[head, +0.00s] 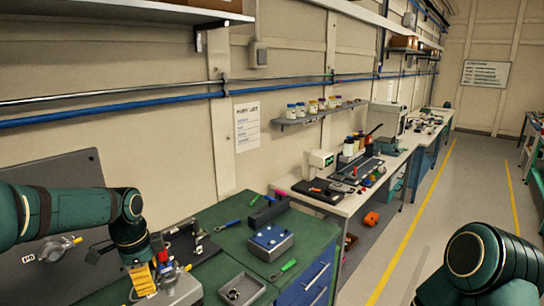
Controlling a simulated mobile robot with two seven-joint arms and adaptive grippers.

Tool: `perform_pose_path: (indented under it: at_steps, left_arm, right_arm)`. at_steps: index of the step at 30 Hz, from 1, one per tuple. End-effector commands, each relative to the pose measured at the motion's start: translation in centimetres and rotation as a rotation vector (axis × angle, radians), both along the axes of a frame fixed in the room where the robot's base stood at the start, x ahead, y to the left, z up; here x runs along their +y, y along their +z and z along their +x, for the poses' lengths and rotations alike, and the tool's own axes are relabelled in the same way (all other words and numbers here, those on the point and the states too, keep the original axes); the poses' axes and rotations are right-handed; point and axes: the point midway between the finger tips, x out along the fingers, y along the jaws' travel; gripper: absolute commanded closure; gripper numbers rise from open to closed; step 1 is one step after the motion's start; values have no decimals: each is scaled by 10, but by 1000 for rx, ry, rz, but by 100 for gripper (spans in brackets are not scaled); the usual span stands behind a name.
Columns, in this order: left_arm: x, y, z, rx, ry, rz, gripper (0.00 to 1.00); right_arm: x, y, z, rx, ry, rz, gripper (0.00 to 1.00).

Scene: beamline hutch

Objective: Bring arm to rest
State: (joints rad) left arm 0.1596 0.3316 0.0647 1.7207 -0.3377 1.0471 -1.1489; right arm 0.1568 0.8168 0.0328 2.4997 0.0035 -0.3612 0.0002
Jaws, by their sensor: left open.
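My left arm comes in from the left, bends at a rounded joint and drops to the bench at lower left. My left gripper (138,264) is at its lower end, pointing down and open, close above a grey metal fixture (175,290). A yellow tag (142,280) shows right at the fingertips; I cannot tell whether they touch it. My right arm shows only as a rounded dark green link at lower right; its gripper is out of view.
The green bench (212,217) carries a blue-topped box (270,241), a grey tray (242,290), a green screwdriver (283,269) and a blue wrench (227,225). A grey panel (75,165) stands behind my left arm. The aisle floor (425,210) is clear.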

Motion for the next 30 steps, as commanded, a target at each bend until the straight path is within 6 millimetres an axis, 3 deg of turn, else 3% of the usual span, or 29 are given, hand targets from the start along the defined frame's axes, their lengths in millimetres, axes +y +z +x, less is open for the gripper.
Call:
perform_pose_path:
  at_steps: [1,5,8,12,18,25,30]
  left_arm:
    - [-15,-27,0,8,43,-31,49]
    - [-54,-91,-6,12,212,-122,49]
    - [-88,-144,-22,31,386,-200,49]
    - [-130,-207,-58,73,666,-294,49]
    - [-164,-261,-115,130,1024,-366,49]
    - [-180,-291,-175,171,1354,-390,49]
    - [-180,-331,-169,163,1343,-389,49]
  right_arm:
    - [0,-1,1,-1,0,0,54]
    - [0,-1,1,-2,-1,0,54]
    - [0,-1,1,-1,0,0,54]
    - [0,-1,1,-1,0,0,54]
    - [0,-1,1,-1,0,0,54]
    - [0,-1,1,-1,0,0,54]
    - [2,-43,-1,5,4,-4,54]
